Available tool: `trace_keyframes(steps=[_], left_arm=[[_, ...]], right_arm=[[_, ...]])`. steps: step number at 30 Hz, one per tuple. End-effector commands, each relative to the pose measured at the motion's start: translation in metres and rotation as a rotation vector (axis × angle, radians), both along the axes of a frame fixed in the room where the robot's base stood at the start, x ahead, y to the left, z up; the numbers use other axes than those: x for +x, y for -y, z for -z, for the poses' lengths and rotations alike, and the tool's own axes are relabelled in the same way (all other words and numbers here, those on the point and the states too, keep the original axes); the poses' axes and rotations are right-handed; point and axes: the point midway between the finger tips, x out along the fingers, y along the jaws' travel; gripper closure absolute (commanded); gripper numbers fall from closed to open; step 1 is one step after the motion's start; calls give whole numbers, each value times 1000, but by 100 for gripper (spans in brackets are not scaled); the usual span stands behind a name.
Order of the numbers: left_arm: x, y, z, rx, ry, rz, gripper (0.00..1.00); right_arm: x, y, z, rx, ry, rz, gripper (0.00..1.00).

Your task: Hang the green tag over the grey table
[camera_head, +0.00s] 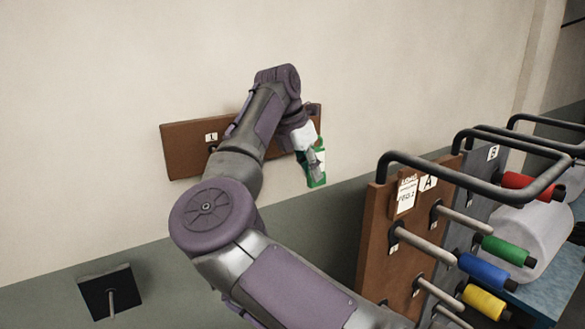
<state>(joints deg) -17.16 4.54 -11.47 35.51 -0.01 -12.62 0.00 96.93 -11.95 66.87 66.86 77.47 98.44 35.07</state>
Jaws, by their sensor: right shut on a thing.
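The green tag (317,181) is in my right gripper (312,158), in front of the wall near the right end of a brown wooden board (185,150). My right gripper is shut on the tag and hides part of it. My right arm covers the middle of the board, so any hook there is hidden. I cannot make out a grey table in this view. My left gripper is not in view.
A brown rack panel (375,232) with a letter A label stands at the right, with pegs, black rails and red, green (506,250), blue and yellow spools. A black plate with a peg (110,292) is at lower left. The wall above the board is bare.

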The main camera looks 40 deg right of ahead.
Motion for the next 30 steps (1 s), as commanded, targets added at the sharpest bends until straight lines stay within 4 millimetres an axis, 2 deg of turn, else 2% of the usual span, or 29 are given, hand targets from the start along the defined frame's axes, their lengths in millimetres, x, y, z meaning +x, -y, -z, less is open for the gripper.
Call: trace_keyframes(steps=[5,12,17,22,30], left_arm=[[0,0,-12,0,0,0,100],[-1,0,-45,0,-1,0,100],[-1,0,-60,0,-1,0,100],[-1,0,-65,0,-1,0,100],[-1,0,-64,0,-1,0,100]], right_arm=[[9,2,-3,0,-3,-1,100],[39,5,-3,1,-4,-3,100],[55,7,1,1,-2,-1,100],[65,8,8,0,-1,-1,100],[66,8,11,0,0,1,100]])
